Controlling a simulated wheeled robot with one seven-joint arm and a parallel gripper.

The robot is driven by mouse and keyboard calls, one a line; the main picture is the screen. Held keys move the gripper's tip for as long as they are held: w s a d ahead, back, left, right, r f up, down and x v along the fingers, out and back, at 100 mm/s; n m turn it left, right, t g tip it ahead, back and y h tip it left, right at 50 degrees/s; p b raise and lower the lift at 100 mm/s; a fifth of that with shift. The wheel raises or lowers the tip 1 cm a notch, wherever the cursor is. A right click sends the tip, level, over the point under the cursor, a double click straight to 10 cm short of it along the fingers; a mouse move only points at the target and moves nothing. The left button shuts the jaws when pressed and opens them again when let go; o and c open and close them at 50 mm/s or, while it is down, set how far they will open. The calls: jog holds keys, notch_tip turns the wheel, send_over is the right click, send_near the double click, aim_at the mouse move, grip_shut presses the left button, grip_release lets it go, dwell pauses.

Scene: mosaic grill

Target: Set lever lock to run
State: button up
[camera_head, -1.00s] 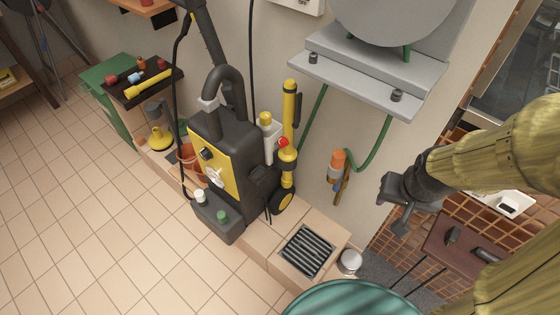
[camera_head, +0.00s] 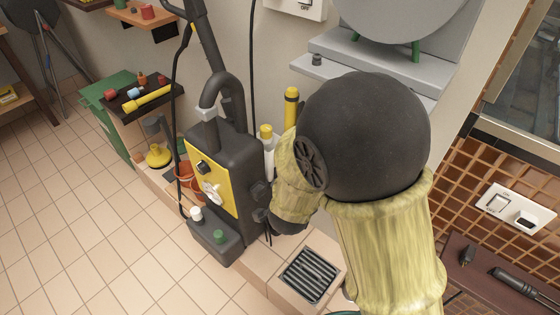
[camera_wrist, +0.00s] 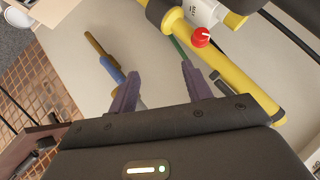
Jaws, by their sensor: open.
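I cannot tell for sure which part is the lever lock. In the wrist view a red knob (camera_wrist: 201,38) with a pale mark sits beside a white body (camera_wrist: 204,11) on a yellow tube (camera_wrist: 240,84). My gripper (camera_wrist: 160,70) is open and empty, with the red knob ahead and to the right of its right finger. In the head view my arm hides the red knob and most of my gripper. The black machine (camera_head: 240,150) there has a yellow panel (camera_head: 221,188) with a white dial (camera_head: 212,192). The yellow tube's top (camera_head: 291,106) shows behind my arm.
A blue-and-tan handle (camera_wrist: 112,69) lies beyond my left finger in the wrist view. A floor grate (camera_head: 310,275) lies below my arm. A grey shelf (camera_head: 385,68) is above. A white switch plate (camera_head: 513,207) is at right. Floor at left is open.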

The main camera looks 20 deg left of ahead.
jog(key=s+a+r+m+t+h, duration=0.1)
jog(key=s+a+m+t, duration=0.2)
jog(key=s+a, duration=0.3)
jog(key=shift+s+a+t, duration=0.3)
jog(key=shift+a+t, duration=0.3)
jog(key=shift+t, duration=0.3)
jog(key=shift+r, duration=0.1)
jog(key=b+x, duration=0.2)
jog(key=x, duration=1.5)
jog(key=shift+w, duration=0.2)
jog(key=shift+b, duration=0.3)
jog(key=c, duration=1)
